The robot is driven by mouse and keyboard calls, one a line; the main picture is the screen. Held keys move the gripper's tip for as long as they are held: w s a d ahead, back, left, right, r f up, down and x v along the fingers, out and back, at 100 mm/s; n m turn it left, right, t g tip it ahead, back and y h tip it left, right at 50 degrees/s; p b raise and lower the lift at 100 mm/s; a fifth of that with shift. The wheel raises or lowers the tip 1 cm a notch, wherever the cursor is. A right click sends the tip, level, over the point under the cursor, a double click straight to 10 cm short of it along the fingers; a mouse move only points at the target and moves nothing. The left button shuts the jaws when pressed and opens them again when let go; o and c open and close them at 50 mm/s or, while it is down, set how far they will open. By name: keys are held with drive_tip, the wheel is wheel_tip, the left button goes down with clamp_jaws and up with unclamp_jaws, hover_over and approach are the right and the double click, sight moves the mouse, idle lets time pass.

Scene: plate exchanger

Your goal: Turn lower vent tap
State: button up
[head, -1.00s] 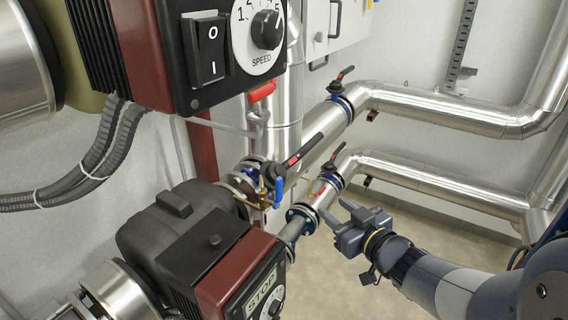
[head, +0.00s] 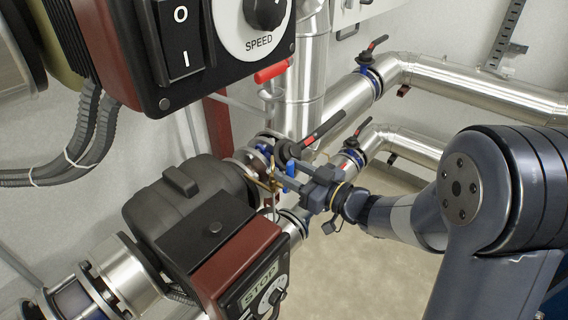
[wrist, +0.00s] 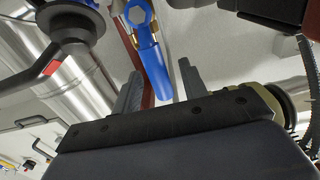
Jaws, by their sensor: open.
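The lower vent tap has a blue lever (head: 291,168) and a brass body (head: 274,184), beside the lower pump. My gripper (head: 284,174) reaches to it from the right and partly hides it in the head view. In the wrist view, the blue lever (wrist: 153,60) lies between the two spread fingers of my gripper (wrist: 161,72), and its bolt head shows above them. The fingers are open. I cannot tell whether either finger touches the lever.
A black lever with a red band (head: 322,129) sits on a valve close above my gripper. A red-handled tap (head: 271,71) is higher up. The pump with the STOP label (head: 205,240) stands at lower left. Silver pipes (head: 450,100) run right; the floor below is free.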

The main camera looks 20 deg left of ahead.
drive_tip(key=shift+x, duration=1.3)
drive_tip(key=shift+c, duration=0.3)
clamp_jaws()
